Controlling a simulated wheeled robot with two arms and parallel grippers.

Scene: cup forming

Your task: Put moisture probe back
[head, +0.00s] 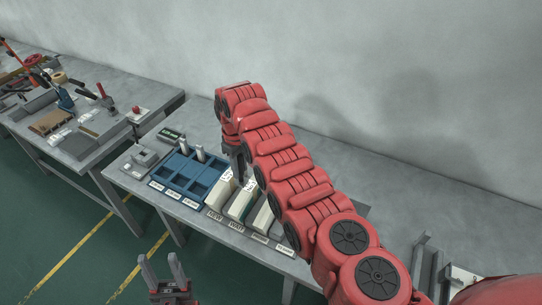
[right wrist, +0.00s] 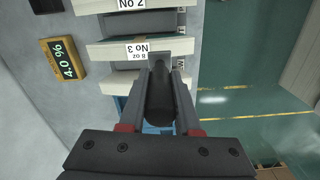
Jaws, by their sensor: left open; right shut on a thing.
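My right gripper (right wrist: 160,76) is shut on a dark, rounded handle that looks like the moisture probe (right wrist: 158,98). The probe lies between the fingers in the right wrist view, and its far end is hard to make out. In the head view the right gripper (head: 240,168) is over the pale stacks at the middle of the bench, and the probe cannot be told apart there. A meter reading 4.0 % (right wrist: 64,60) shows in the right wrist view. My left gripper (head: 159,258) is open and empty, low in the head view, in front of the bench.
The bench holds a blue compartment tray (head: 175,183) with small upright pieces, a grey block fixture (head: 139,161), and pale stacks (head: 220,193) in labelled slots. A grey wall stands behind. A second bench (head: 150,104) with tools is at the left.

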